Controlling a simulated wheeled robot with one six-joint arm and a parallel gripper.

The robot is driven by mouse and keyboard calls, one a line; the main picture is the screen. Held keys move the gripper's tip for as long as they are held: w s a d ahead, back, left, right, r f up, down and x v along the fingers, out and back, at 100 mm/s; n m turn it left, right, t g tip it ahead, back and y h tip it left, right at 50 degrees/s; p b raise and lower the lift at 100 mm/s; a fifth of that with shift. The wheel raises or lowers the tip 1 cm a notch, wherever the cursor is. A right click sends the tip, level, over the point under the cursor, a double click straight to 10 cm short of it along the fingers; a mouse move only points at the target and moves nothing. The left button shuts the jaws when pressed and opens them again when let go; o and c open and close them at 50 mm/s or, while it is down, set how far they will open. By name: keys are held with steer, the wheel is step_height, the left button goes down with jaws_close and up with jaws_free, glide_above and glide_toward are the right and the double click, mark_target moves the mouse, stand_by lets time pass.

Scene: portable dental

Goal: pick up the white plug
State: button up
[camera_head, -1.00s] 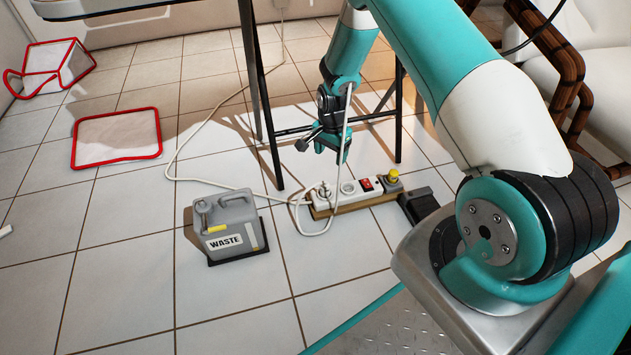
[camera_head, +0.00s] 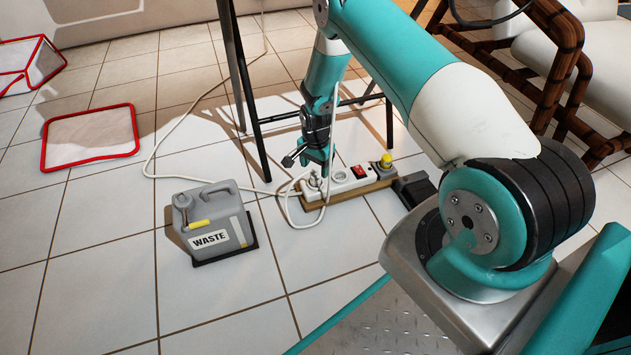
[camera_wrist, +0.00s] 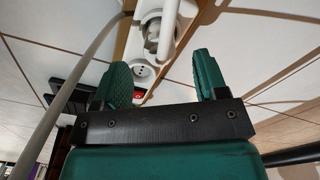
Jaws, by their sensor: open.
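The white plug (camera_head: 314,181) sits at the left end of the white power strip (camera_head: 338,184) in the head view, partly covered by my gripper and the cable. In the wrist view, the plug (camera_wrist: 166,40) shows near the top, just beyond the fingertips and between their lines. My gripper (camera_head: 318,163) is just above the strip's left part. In the wrist view, its two green fingers (camera_wrist: 160,64) are apart with nothing held between them. An empty socket (camera_wrist: 142,72) lies nearer the left finger.
A white cable (camera_head: 160,148) loops over the floor. A grey WASTE can (camera_head: 211,218) stands left. Dark table legs (camera_head: 240,85) rise behind. Front floor tiles are clear.

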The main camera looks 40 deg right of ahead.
mark_target(316, 171)
step_height(316, 171, down, 5)
steer(key=b, duration=0.2)
steer(key=shift+f+b, duration=0.15)
steer(key=shift+b, duration=0.25)
steer(key=c, duration=1)
steer(key=shift+r, duration=0.2)
step_height(316, 171, up, 10)
steer(key=p, duration=0.7)
steer(key=shift+f, duration=0.1)
